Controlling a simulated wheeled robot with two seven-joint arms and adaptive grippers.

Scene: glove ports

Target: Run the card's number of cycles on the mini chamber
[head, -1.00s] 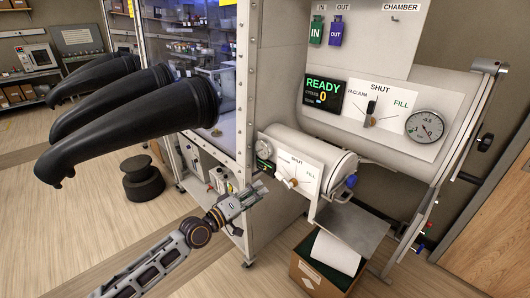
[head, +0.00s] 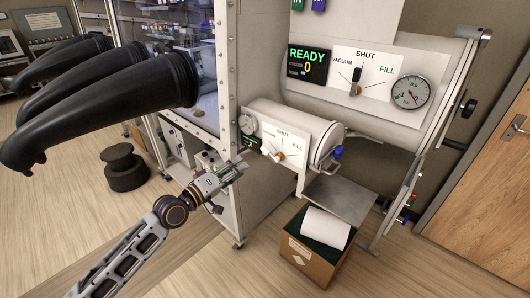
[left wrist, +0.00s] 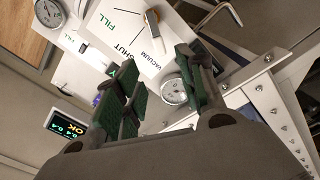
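The mini chamber (head: 292,122) is a small white cylinder on the cabinet side in the head view. Its front panel (head: 297,138) reads SHUT and FILL, with a small handle (head: 271,151), a round gauge (head: 249,124) and a small green-lit display (head: 253,142). The handle's exact setting is unclear there. My left gripper (head: 240,165) is just left of and below this panel, apart from it. In the left wrist view its green-padded fingers (left wrist: 160,88) stand open and empty, with the panel (left wrist: 130,38) and an orange-and-grey handle (left wrist: 152,22) beyond. My right gripper is not in view.
The large chamber (head: 430,67) above has a display (head: 307,65) reading READY and 0. Black gloves (head: 120,95) stick out at left. A grey shelf (head: 340,198) and an open box (head: 307,259) with white paper lie below. A wrist-view display (left wrist: 65,126) shows OK.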

